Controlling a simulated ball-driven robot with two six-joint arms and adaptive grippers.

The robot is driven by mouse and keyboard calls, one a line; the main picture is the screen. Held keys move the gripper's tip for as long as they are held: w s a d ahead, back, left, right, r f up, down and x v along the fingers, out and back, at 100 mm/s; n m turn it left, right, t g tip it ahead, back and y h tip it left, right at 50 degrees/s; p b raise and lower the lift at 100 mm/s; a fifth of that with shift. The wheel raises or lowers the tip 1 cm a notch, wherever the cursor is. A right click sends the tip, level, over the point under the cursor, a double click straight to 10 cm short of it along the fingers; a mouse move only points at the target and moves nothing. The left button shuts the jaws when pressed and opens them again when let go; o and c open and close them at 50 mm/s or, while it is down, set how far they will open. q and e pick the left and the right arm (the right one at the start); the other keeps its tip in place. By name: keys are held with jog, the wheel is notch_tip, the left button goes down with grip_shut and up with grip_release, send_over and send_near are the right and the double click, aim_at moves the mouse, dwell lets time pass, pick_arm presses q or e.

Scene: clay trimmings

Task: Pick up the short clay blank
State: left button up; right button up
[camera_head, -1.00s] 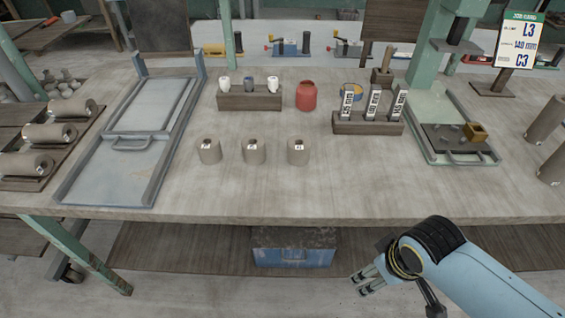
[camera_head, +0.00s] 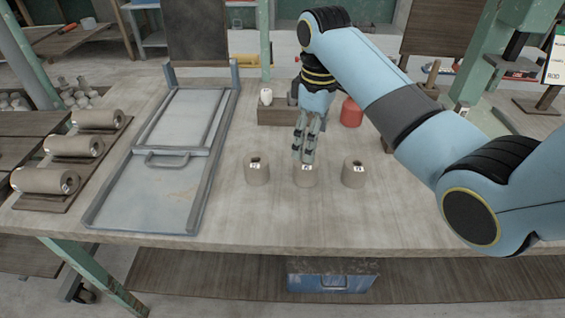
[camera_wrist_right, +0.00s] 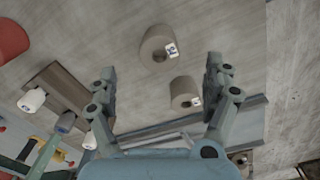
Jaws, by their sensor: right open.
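Three short grey-brown clay cylinders stand in a row on the table, each with a small white label that I cannot read clearly. They are the left blank (camera_head: 257,171), the middle blank (camera_head: 306,177) and the right blank (camera_head: 353,173). My right gripper (camera_head: 304,156) points down at the middle blank and overlaps its top in the head view. In the right wrist view my open right gripper (camera_wrist_right: 160,78) shows with its fingers wide apart and nothing gripped. Two blanks show there, an upper blank (camera_wrist_right: 155,44) and a lower blank (camera_wrist_right: 180,92). My left gripper is not in view.
A wooden holder (camera_head: 273,116) with small bottles and a red jar (camera_head: 351,113) stand behind the blanks. A grey metal tray (camera_head: 160,188) with a handle lies to the left. Larger clay rolls (camera_head: 75,146) rest at the far left. Table in front of the blanks is clear.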

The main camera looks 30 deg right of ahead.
aim_at(306, 166)
jog(key=f, duration=0.2)
jog(key=w+f, duration=0.1)
jog(key=f, duration=0.1)
jog(key=shift+w+a, duration=0.15)
jog(key=f, duration=0.4)
jog(key=shift+s+f, duration=0.15)
jog(key=shift+s, duration=0.05)
jog(key=shift+f, duration=0.45)
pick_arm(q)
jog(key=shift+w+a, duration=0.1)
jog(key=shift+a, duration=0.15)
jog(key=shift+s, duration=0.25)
pick_arm(e)
jog(key=c, duration=1.4)
jog(key=shift+r, duration=0.1)
jog(key=shift+c, duration=0.2)
